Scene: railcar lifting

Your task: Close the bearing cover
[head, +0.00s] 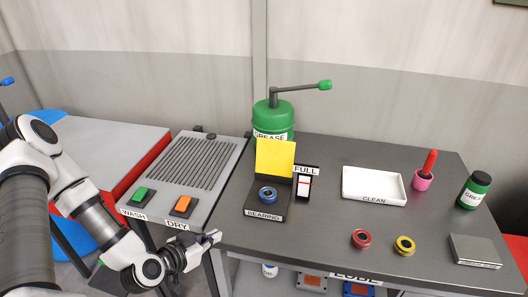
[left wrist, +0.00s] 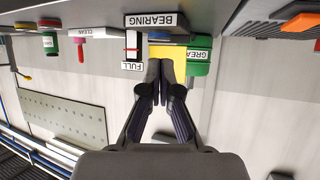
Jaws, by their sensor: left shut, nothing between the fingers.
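The bearing station (head: 268,211) is a dark block labelled BEARING near the left of the table, with a blue ring (head: 267,194) on it. Its yellow cover (head: 275,158) stands up, open, at the back of the block. In the left wrist view, which is upside down, the BEARING label (left wrist: 156,20) and part of the yellow cover (left wrist: 168,52) show beyond the fingers. My left gripper (head: 213,237) is shut and empty, at the table's front left edge, in front and left of the block and apart from it. It also shows in the left wrist view (left wrist: 166,66). My right gripper is not in view.
A green grease pump (head: 271,121) stands behind the cover, and a FULL gauge (head: 304,186) is right of the block. The wash and dry unit (head: 217,180) is at left. Right of the block are a red ring (head: 361,239), a yellow ring (head: 404,245) and a white tray (head: 374,184).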

